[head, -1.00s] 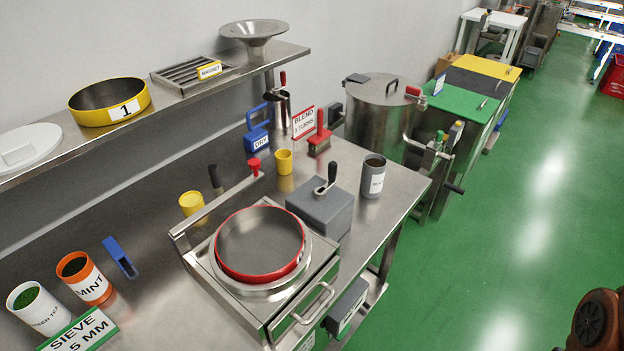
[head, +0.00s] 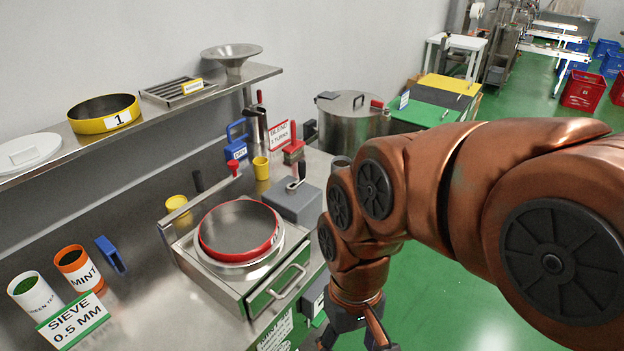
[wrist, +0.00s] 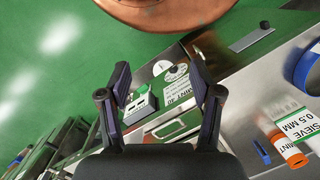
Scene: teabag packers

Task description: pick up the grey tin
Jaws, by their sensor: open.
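The grey tin (head: 341,162) stands on the steel bench in the head view, near its right edge behind the grey box. Only its top shows, since my arm hides the rest. I do not make it out in the wrist view. My gripper (head: 354,338) is at the bottom of the head view, in front of the bench and well on the near side of the tin. In the wrist view my gripper (wrist: 160,78) has its fingers spread, with nothing between them.
The red-rimmed sieve (head: 238,258) sits on a steel machine at the bench front. A grey box (head: 295,203) with a crank is beside the tin. A yellow cup (head: 261,168) and a red brush (head: 293,152) stand farther back. The green floor (head: 460,310) is open.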

